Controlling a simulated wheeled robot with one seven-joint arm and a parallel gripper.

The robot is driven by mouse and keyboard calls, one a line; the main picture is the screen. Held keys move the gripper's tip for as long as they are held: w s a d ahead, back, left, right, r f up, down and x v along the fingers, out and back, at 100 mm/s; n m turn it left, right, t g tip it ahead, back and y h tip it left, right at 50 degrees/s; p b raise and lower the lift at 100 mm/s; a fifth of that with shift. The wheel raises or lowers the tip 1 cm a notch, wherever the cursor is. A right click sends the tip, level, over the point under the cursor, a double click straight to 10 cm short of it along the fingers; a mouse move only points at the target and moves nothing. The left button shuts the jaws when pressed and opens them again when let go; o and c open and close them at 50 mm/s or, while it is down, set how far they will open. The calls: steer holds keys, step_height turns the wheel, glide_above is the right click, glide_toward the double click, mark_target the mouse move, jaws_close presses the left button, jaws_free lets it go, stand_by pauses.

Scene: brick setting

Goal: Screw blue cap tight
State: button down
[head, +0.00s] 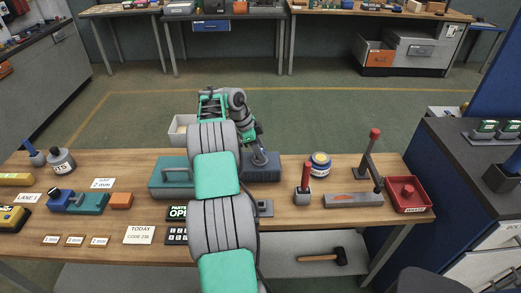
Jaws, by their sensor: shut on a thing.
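My gripper (260,160) points down at the dark blue-grey block (265,172) near the back middle of the bench. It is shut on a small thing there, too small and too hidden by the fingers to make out. I cannot tell whether it is the blue cap. A round jar (320,165) with a yellow and blue band stands upright to the right, apart from the gripper. A grey jar (62,162) with a dark top stands at the far left. My arm hides part of the bench middle.
A teal toolbox (172,178) stands left of my arm. A red-handled tool (304,185), a red-knobbed upright stand (370,158) and a red tray (408,195) are on the right. Labels and small parts lie on the left. A hammer (322,257) lies on the lower shelf.

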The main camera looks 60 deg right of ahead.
steer(key=shift+r+p, duration=0.15)
steer(key=shift+p, duration=0.15)
steer(key=shift+m+p, duration=0.5)
steer(key=shift+p, duration=0.55)
steer(key=shift+c, duration=2.4)
jaws_free()
step_height(320, 180, up, 6)
steer(key=p, duration=0.5)
